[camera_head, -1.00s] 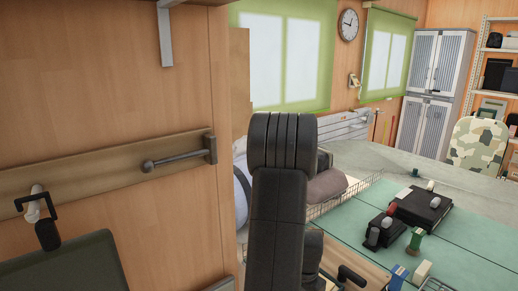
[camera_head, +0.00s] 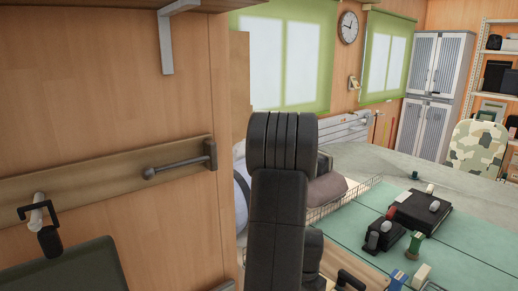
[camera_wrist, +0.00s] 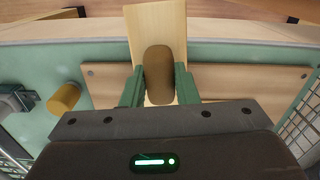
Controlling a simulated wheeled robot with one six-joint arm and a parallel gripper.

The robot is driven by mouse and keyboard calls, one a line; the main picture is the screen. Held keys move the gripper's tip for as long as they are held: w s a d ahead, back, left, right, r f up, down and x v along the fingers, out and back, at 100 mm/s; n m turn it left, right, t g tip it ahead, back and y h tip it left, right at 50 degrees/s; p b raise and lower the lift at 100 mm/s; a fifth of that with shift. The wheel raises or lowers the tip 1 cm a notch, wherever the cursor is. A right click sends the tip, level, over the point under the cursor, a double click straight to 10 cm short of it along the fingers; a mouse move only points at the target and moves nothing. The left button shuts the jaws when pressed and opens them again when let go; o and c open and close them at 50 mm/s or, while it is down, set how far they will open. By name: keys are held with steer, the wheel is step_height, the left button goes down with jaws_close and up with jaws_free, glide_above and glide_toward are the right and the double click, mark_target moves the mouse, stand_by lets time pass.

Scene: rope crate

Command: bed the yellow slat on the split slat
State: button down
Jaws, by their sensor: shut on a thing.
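In the wrist view, my gripper (camera_wrist: 158,88) has its green fingers shut on the brown rounded grip (camera_wrist: 158,72) of a pale yellowish board (camera_wrist: 155,22), which I take to be the yellow slat. The slat points away from me, and its near part is hidden by the grip and my gripper. Beneath it, a wide pale board (camera_wrist: 240,82) with dark spots near its ends lies crosswise on a green surface. It may be the split slat, but no split shows. I cannot tell whether the two boards touch. In the head view my arm hides the gripper.
A brown round peg (camera_wrist: 64,98) and grey hardware (camera_wrist: 18,100) stand at left in the wrist view; wire mesh (camera_wrist: 300,130) is at right. In the head view, black boxes (camera_head: 420,212) and small blocks (camera_head: 416,244) stand on the green mat (camera_head: 465,250). A wooden panel (camera_head: 110,100) rises close on the left.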

steer(key=shift+r+p, duration=1.5)
steer(key=shift+r, duration=0.9)
